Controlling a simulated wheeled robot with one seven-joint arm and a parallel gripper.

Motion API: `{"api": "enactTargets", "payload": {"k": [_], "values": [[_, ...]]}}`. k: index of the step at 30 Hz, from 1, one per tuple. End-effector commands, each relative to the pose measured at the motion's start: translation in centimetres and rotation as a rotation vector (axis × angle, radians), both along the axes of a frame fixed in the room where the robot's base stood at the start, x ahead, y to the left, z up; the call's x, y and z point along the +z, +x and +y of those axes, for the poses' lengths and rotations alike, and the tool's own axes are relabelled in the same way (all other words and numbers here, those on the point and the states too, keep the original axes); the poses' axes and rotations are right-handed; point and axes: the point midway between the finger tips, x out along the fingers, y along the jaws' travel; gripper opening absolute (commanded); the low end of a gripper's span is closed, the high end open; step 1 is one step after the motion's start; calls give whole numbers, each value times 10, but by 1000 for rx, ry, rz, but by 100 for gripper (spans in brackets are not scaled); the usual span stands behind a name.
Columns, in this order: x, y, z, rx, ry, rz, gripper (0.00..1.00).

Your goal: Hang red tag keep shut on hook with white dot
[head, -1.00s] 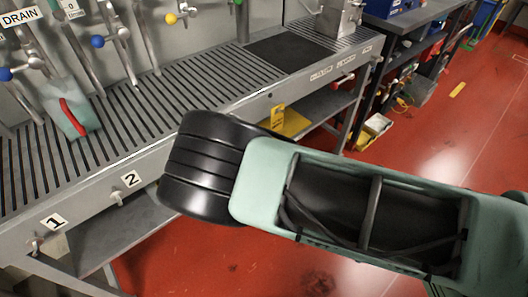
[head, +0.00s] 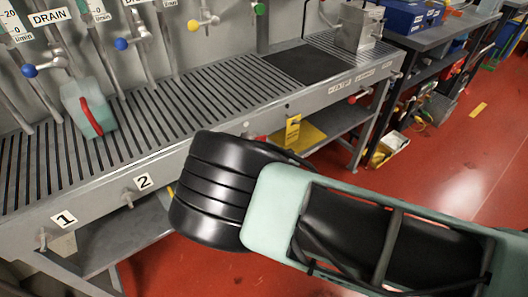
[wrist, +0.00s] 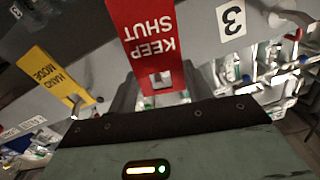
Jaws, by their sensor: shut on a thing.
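The red tag (wrist: 150,40) with "KEEP SHUT" lettering shows upside down in the wrist view. My gripper (wrist: 160,95) is shut on its end, near the square hole. No white dot is clear in the wrist view.
A yellow tag (head: 293,130) hangs on the rail below a dark dot; it also shows in the wrist view (wrist: 58,78). Number plates 1 (head: 64,219) and 2 (head: 143,181) mark the rail. A teal container (head: 88,108) stands on the slatted bench top.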

Motion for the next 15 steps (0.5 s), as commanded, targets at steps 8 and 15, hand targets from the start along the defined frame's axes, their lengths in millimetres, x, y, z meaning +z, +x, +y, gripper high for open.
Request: {"api": "enactTargets", "payload": {"k": [8,15], "values": [[-5,12,8,0,2,0,29],[-10,18,12,-1,2,0,29]]}}
